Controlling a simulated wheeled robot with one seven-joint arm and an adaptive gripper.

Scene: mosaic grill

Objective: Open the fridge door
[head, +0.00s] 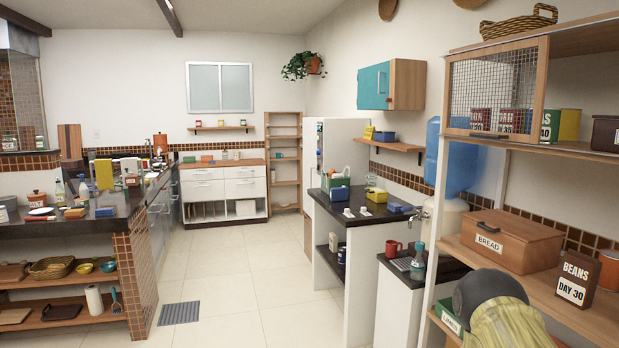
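A tall white unit that looks like the fridge (346,140) stands against the right wall, beyond the dark-topped counter. I see its plain white side, and its front faces left at a steep angle. Small coloured shapes show along that narrow front. I cannot tell whether they are on the door or inside, nor whether the door is open or shut. No handle can be made out. The counter and the things on it hide its lower part. My gripper is not in view.
Open tiled floor (235,290) runs between the left counter (60,232) and the right counter (375,217). A wooden shelf unit (540,262) stands close on the right. A dark rounded thing with yellowish cloth (500,322) fills the bottom right. A floor grate (180,312) lies left.

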